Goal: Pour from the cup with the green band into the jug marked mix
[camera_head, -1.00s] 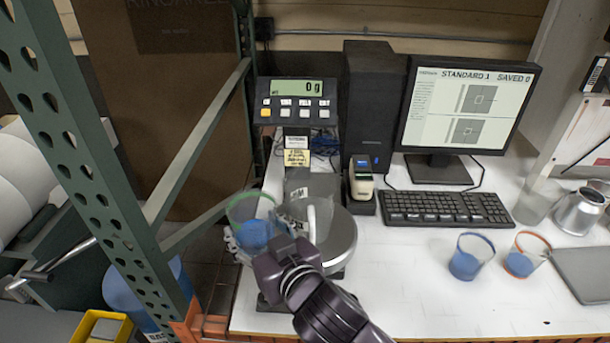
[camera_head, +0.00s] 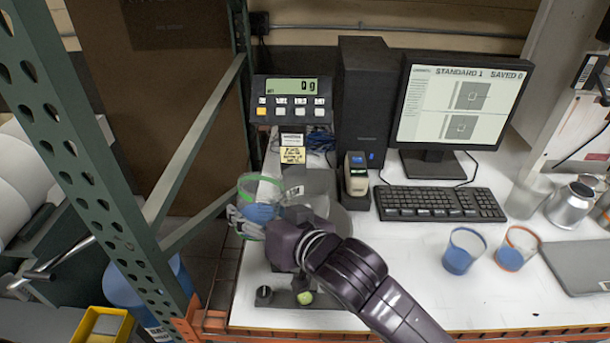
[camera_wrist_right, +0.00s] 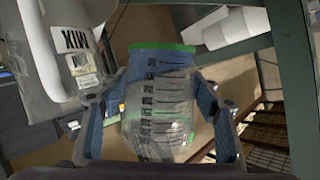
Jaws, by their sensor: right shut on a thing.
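The clear cup with the green band (camera_head: 260,211) holds blue liquid and is in my right gripper (camera_head: 246,222). The cup also shows in the right wrist view (camera_wrist_right: 158,105), between the two fingers, with printed marks on its side. The jug marked mix (camera_head: 319,182) stands on the scale just right of the cup, partly hidden by my right arm. In the right wrist view the jug (camera_wrist_right: 48,75) is at the left, with its MIX label and handle showing. I see no liquid stream. My left gripper is not in view.
The scale display (camera_head: 294,88) reads 0 g. A blue-banded cup (camera_head: 462,252) and an orange-banded cup (camera_head: 515,252) stand to the right. A green rack post (camera_head: 95,175) is at the left.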

